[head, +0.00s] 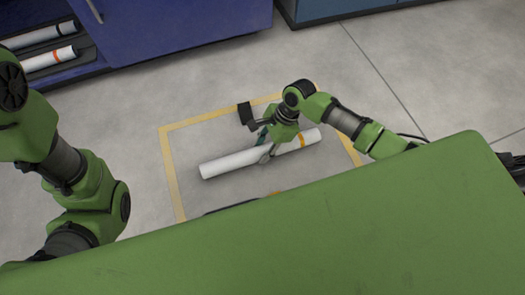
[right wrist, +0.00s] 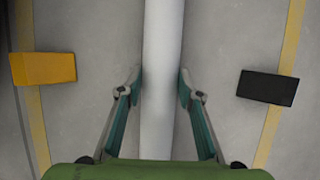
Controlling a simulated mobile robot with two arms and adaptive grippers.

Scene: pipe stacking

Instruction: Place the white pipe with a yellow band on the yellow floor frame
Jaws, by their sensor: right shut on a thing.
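The white pipe (head: 235,162) with a yellow-orange band (head: 302,141) lies slantwise within the outline of the yellow floor frame (head: 169,170) in the head view. My right gripper (head: 268,150) is shut on the pipe near its middle. In the right wrist view the pipe (right wrist: 162,70) runs lengthwise between the two fingers, and the frame's yellow lines (right wrist: 290,50) show on both sides. The band is not visible there. I cannot tell whether the pipe touches the floor. My left arm is at the left, with its gripper out of view.
A black block (head: 245,113) stands at the frame's far side, and a yellow block (right wrist: 43,69) is at the opposite side. A blue cabinet (head: 170,40) with a shelf holding pipes (head: 48,58) is at the back left.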

